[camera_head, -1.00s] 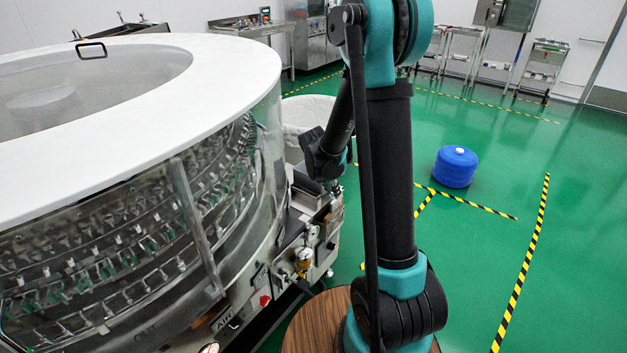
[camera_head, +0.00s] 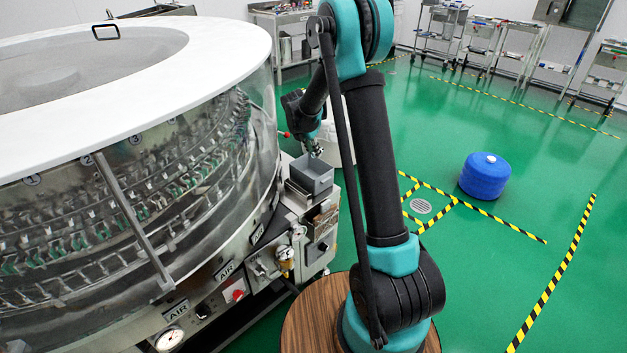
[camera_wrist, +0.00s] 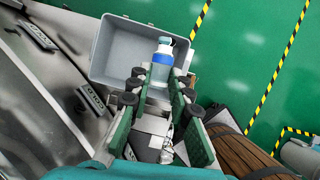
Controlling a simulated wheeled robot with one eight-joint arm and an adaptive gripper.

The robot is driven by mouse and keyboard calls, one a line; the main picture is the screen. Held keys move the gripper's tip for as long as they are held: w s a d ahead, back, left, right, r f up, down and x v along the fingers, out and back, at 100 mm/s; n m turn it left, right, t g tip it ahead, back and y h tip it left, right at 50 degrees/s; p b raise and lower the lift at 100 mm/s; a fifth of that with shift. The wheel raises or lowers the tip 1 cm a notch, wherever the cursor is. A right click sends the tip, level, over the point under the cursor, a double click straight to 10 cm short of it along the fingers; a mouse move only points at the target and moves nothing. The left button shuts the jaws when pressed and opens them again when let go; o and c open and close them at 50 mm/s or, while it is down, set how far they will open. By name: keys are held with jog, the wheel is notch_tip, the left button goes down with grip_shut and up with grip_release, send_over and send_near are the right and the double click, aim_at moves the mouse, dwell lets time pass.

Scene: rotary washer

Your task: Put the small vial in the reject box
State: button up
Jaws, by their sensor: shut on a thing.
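The small vial (camera_wrist: 161,58), pale with a blue band and a light cap, is held in my gripper (camera_wrist: 159,74). My gripper is shut on it, with a green-padded finger on either side. In the wrist view the vial lies in front of the open grey box (camera_wrist: 112,60), over its right part. The box's inside looks otherwise empty. In the head view my gripper (camera_head: 313,148) is just above the grey box (camera_head: 312,176), which sits on the washer's side ledge. The vial is too small to make out there.
The round washer (camera_head: 130,200) with its white rim fills the left. A blue drum (camera_head: 485,175) stands on the open green floor at right. A white bin stands behind my gripper. A brown round wooden top (camera_head: 310,325) lies under my arm's base.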

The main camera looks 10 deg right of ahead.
aim_at(314, 181)
notch_tip(314, 181, down, 14)
jog(key=shift+r, duration=0.1)
dwell(0.4)
jog(key=shift+f, duration=0.65)
jog(key=o, duration=0.5)
jog(key=shift+c, duration=0.2)
jog(key=shift+r, duration=0.1)
jog(key=shift+r, duration=6.45)
